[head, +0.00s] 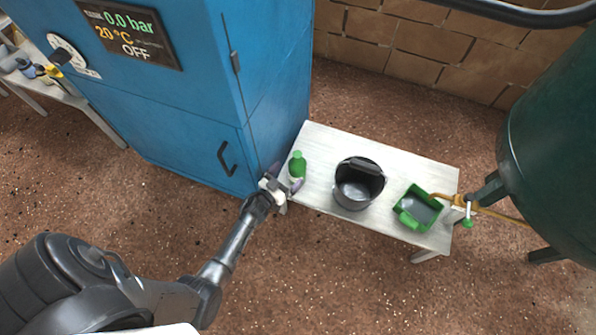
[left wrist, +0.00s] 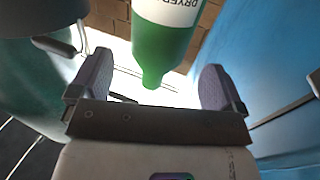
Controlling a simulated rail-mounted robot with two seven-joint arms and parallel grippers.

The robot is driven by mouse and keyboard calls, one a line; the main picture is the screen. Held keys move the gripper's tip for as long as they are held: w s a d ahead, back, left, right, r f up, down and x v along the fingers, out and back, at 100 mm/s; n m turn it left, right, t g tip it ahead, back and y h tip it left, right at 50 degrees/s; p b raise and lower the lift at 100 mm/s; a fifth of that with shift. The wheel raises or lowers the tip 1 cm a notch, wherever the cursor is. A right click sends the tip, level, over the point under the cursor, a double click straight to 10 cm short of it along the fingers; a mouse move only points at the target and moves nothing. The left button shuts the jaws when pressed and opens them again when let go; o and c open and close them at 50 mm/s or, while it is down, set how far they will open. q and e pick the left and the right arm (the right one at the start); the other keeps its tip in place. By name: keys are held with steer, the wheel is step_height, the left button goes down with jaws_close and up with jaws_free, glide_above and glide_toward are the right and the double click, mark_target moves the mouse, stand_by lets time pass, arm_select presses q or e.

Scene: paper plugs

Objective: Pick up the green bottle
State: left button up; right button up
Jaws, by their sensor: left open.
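The green bottle (head: 297,166) stands at the left end of a white bench, close to the blue cabinet. My left gripper (head: 284,186) is at the bench's left end, right beside the bottle in the head view. In the left wrist view the bottle (left wrist: 163,45) shows large, with a white label, above and between the two open purple-grey fingers of the gripper (left wrist: 157,90). The fingers are apart, with nothing held between them. Whether a finger touches the bottle cannot be told. My right gripper is not in view.
The white bench (head: 325,143) also carries a dark bucket (head: 358,184) and a green tray (head: 418,208) to the right of the bottle. The blue cabinet (head: 190,120) rises close on the left. A large dark green tank (head: 550,150) stands at the right.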

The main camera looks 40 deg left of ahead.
mark_target(298, 165)
arm_select(q)
steer(key=shift+w, duration=0.4)
steer(key=shift+w+f+b, duration=0.1)
steer(key=shift+f+b, duration=0.05)
steer(key=shift+b, duration=0.15)
steer(key=w+b, duration=0.2)
steer(key=w, duration=0.2)
steer(key=shift+b, duration=0.4)
steer(key=shift+w+a, duration=0.1)
steer(key=shift+w, duration=0.5)
steer(key=shift+s, duration=0.15)
steer(key=c, duration=0.9)
